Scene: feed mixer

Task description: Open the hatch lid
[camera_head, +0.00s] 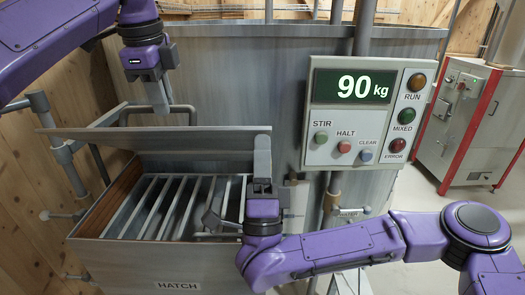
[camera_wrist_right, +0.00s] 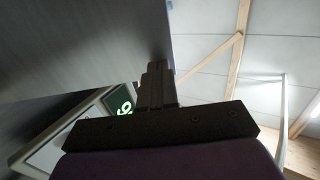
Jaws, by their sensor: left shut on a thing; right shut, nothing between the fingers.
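The hatch lid (camera_head: 205,143) is raised, and the slatted grate of the hatch (camera_head: 175,200) is exposed below it. My left gripper (camera_head: 161,108) is at the bar handle (camera_head: 186,108) above the lid's upper edge and is shut on it; the exact grip is partly hidden by the fingers. My right gripper (camera_head: 262,140) points upward at the lid's right end, shut and empty. Its closed fingers also show in the right wrist view (camera_wrist_right: 158,75), close to a grey surface. I cannot tell whether they touch the lid.
The control panel (camera_head: 367,112) reads 90 kg and is to the right of my right gripper, with buttons and lamps. Pipes and a valve (camera_head: 60,155) stand at the left by the wooden wall. A red-framed cabinet (camera_head: 465,120) stands at the far right, with open floor near it.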

